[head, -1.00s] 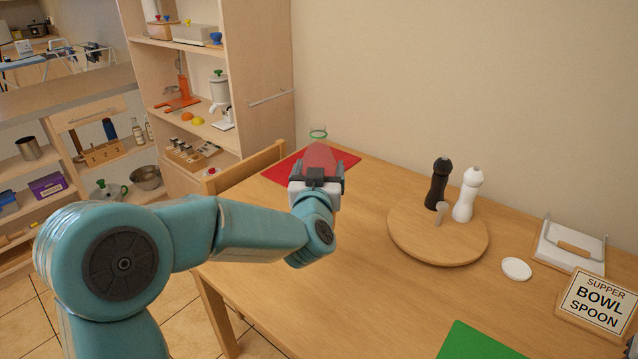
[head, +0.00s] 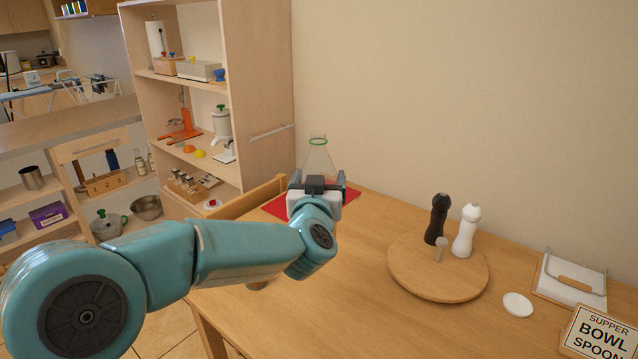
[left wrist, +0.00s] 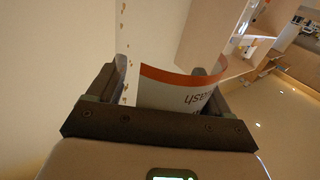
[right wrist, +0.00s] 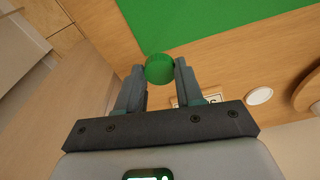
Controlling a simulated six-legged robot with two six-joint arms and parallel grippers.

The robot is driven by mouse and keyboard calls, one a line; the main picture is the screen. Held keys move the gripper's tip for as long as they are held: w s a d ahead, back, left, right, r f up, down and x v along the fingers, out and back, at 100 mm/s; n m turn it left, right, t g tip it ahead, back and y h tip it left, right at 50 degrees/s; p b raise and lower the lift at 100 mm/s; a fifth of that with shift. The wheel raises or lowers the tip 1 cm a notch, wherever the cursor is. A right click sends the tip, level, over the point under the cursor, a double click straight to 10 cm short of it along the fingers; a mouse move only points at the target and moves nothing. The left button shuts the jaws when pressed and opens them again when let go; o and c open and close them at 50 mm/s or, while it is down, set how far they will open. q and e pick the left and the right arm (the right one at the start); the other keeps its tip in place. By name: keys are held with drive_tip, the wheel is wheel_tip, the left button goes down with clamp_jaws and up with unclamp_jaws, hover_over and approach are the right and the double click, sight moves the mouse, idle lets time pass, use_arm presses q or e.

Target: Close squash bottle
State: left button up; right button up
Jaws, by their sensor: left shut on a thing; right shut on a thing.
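The squash bottle (head: 318,158) is clear with a green ring at its neck, and it stands upright in the head view. Its label, with an orange band and upside-down lettering, shows in the left wrist view (left wrist: 180,92). My left gripper (head: 316,181) is shut around the bottle's lower part, in front of the red mat (head: 353,194). My right gripper (right wrist: 158,75) is shut on a round green cap (right wrist: 159,68), held at its fingertips. The right gripper is out of the head view. No cap shows on the bottle's neck.
A round wooden board (head: 438,283) carries a black mill (head: 437,218) and a white mill (head: 466,231). A white disc (head: 517,305) and a sign (head: 601,334) are at the right. A chair (head: 254,198) and shelf unit stand left. A green mat (right wrist: 205,22) lies on the table.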

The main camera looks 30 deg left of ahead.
idle(0.3)
use_arm(q)
drive_tip(key=o, duration=0.5)
drive_tip(key=c, duration=0.8)
